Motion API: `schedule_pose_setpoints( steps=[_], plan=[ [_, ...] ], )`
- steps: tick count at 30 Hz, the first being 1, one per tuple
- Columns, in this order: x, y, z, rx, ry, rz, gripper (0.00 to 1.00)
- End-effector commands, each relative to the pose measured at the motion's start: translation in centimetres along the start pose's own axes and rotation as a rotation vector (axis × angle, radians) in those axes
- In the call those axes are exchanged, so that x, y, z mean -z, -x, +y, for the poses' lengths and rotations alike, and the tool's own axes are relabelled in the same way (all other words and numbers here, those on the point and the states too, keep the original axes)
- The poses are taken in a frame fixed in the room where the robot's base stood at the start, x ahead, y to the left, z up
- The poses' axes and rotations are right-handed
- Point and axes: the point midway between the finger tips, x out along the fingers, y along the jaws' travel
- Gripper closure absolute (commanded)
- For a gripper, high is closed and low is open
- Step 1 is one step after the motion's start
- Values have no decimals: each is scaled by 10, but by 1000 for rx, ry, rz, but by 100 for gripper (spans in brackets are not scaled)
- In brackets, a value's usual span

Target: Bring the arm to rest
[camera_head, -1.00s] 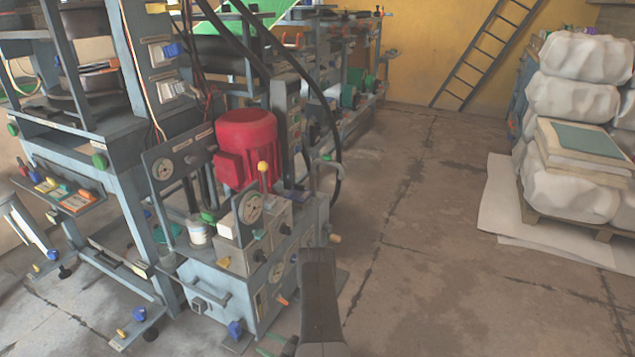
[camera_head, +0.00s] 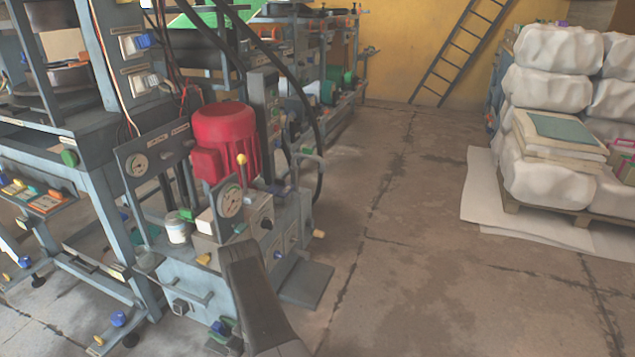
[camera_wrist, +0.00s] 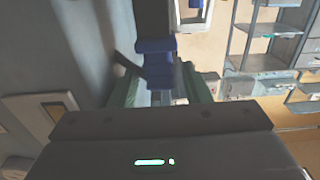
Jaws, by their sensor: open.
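My gripper (camera_wrist: 160,90) shows in the wrist view, with its dark body across the bottom and two green fingers standing apart. It is open, and I see nothing held. A blue part (camera_wrist: 155,62) on a dark post shows between the fingers; I cannot tell how far beyond them it is. In the head view my dark arm link (camera_head: 255,290) rises at the bottom centre, in front of the grey hydraulic unit (camera_head: 180,275). The gripper cannot be clearly made out there.
The unit carries a red motor (camera_head: 225,140), a gauge (camera_head: 230,203) and a yellow-knobbed lever (camera_head: 242,160). The press frame (camera_head: 90,150) stands left. White sacks on a pallet (camera_head: 550,208) stand right. A ladder (camera_head: 458,50) leans on the back wall. The floor (camera_head: 430,280) between is clear.

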Motion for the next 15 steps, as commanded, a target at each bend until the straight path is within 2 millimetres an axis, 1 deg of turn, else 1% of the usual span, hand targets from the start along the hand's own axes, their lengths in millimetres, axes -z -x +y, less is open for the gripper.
schedule_pose_setpoints(
  steps=[1,2,4,15],
  plan=[
    [-3,-12,-1,3,3,4,57],
    [-2,-18,-1,4,3,4,57],
    [1,-16,1,-2,0,1,57],
    [2,-15,0,-1,0,1,57]
  ],
)
